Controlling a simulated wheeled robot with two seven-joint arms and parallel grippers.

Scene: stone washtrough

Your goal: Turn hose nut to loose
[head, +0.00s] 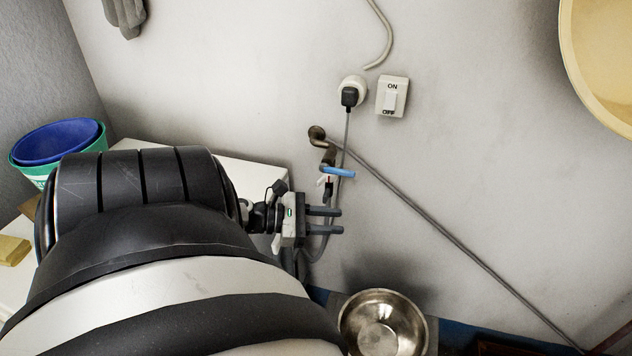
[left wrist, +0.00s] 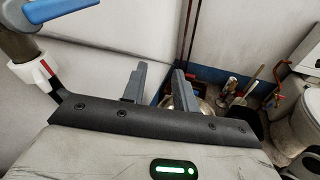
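The tap (head: 329,158) comes out of the wall and has a blue lever handle (head: 338,172); the handle also shows at the top left of the left wrist view (left wrist: 62,9). Below the tap is the white hose nut (left wrist: 35,74), with a red mark and a black hose end leading from it; in the head view it is small and partly hidden. My left gripper (head: 342,221) is just below the tap, its two fingers apart and pointing right, with nothing between them. In the left wrist view the fingers (left wrist: 159,80) are clear of the nut. My right gripper is not in view.
A grey hose hangs behind my left gripper. A metal bowl (head: 383,322) stands below it. A plugged socket (head: 350,90) and an ON/OFF switch (head: 391,97) are on the wall above. Blue and green buckets (head: 57,140) stand at left. A long pipe (head: 450,236) slants along the wall.

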